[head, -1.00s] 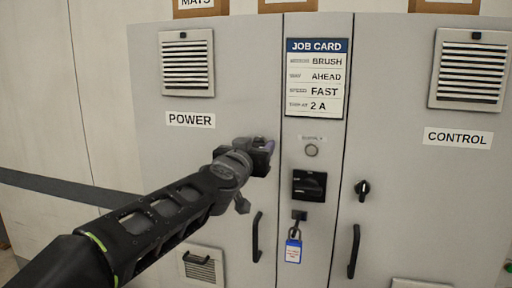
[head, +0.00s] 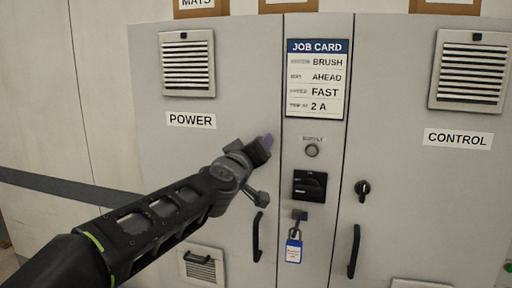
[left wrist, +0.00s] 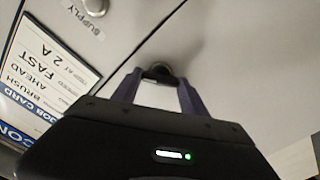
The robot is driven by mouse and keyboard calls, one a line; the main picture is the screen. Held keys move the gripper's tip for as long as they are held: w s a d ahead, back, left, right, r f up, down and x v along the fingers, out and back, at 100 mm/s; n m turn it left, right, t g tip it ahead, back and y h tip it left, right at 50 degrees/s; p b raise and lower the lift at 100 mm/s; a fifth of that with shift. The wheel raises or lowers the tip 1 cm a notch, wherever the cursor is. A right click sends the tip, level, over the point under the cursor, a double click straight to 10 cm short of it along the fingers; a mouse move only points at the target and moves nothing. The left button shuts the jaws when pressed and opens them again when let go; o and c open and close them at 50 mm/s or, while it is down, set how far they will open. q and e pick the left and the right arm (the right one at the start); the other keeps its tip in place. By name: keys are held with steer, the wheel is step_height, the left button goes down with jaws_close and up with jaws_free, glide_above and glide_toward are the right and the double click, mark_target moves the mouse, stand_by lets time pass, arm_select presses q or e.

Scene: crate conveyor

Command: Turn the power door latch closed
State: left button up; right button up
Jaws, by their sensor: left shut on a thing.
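The power door latch (left wrist: 161,76) is a small dark knob with a round base, seen in the left wrist view. Its handle lies between the purple fingertips of my left gripper (left wrist: 158,84). In the head view my left gripper (head: 264,145) is at the right edge of the grey power door (head: 190,150), below and right of the POWER label (head: 191,120). The gripper hides the latch there. My left gripper is shut on the latch, with the wrist rolled at a slant. My right gripper is not in view.
A black door handle (head: 258,237) hangs below the gripper. The middle panel has a job card (head: 317,80), a supply lamp (head: 312,150), a black switch (head: 309,186) and a blue-tagged padlock (head: 294,250). The control door (head: 430,200) has its own black latch (head: 362,189).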

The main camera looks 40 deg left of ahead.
arm_select(q)
steer(key=n+b, duration=0.1)
steer(key=n, duration=1)
steer(key=shift+f, duration=0.2)
stand_by(0.4)
steer(key=o, duration=1.4)
steer(key=shift+s, duration=0.1)
